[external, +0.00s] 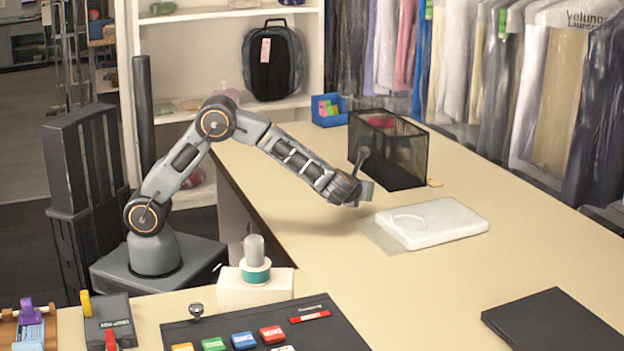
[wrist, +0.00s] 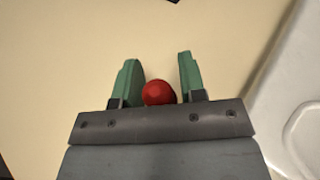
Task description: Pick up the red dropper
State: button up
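In the wrist view, a round red top (wrist: 158,93), which looks like the red dropper's bulb, lies between the green fingers of my gripper (wrist: 157,60), close to the palm. The fingers stand apart, with a narrow gap showing between the red top and the right finger. I cannot tell whether the left finger touches it. The rest of the dropper is hidden. In the external view, my gripper (external: 364,190) is low over the beige counter, left of the white package, and I cannot make out the dropper there.
A white flat package (external: 432,224) lies just right of my gripper. A black mesh bin (external: 405,160) stands behind it. A blue box (external: 329,110) is farther back. A dark mat (external: 330,330) and a black folder (external: 553,322) lie in front. The counter (external: 350,270) between is clear.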

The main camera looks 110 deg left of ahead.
jog(key=c, duration=0.6)
